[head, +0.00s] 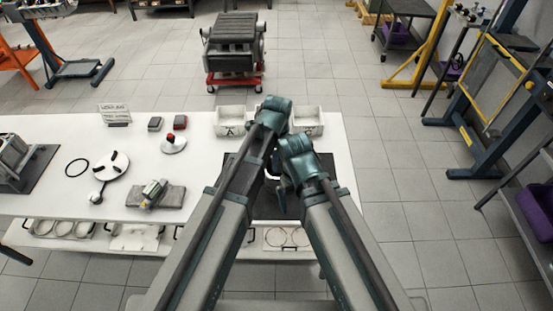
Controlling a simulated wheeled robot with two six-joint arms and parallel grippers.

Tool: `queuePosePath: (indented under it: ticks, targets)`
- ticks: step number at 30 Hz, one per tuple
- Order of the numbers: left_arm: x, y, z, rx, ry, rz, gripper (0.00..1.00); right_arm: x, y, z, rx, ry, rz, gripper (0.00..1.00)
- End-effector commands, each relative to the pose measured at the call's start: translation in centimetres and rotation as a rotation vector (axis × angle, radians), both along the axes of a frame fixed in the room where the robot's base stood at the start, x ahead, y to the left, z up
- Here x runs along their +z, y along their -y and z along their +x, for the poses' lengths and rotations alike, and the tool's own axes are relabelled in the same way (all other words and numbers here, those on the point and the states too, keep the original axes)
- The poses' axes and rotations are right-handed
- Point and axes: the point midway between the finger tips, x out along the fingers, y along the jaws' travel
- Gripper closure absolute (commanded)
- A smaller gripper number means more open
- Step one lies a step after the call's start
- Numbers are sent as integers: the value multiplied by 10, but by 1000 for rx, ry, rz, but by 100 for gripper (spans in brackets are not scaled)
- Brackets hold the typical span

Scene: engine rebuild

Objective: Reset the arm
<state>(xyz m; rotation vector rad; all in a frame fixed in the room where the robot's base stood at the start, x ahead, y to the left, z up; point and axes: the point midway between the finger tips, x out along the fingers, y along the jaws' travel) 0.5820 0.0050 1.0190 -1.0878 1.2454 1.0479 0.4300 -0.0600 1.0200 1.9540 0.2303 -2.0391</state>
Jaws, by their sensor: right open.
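My two arms reach forward from the bottom of the head view over the right part of the white workbench (215,150). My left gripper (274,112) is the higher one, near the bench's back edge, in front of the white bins. Its fingers are not clear, and I cannot tell whether it holds anything. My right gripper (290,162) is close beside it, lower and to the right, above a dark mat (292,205). It is open, though the wrist hides much of it. The two wrists almost overlap in the picture.
White bins (231,120) stand at the bench's back edge. An engine on a red stand (234,48) is beyond the bench.

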Motion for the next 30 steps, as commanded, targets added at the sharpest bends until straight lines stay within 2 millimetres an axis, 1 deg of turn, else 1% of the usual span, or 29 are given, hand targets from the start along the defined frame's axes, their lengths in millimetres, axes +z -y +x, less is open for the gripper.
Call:
queuePosePath:
  ticks: [1, 5, 23, 26, 29, 30]
  targets:
    - [12, 0, 0, 0, 0, 0, 61, 12, 0, 0, 0, 0, 0, 0]
    - [19, 0, -1, 0, 0, 0, 61, 19, 0, 0, 1, 0, 0, 0]
    - [18, -2, -2, 16, 0, -1, 61, 18, 0, 0, 1, 0, 0, 0]
    - [18, -16, -8, 121, 2, -7, 61, 18, 0, 0, 1, 0, 0, 0]
    - [18, -42, -20, 352, 7, -21, 61, 18, 0, 0, 1, 0, 0, 0]
    - [18, -55, -26, 471, 8, -27, 61, 18, 0, 0, 1, 0, 0, 0]
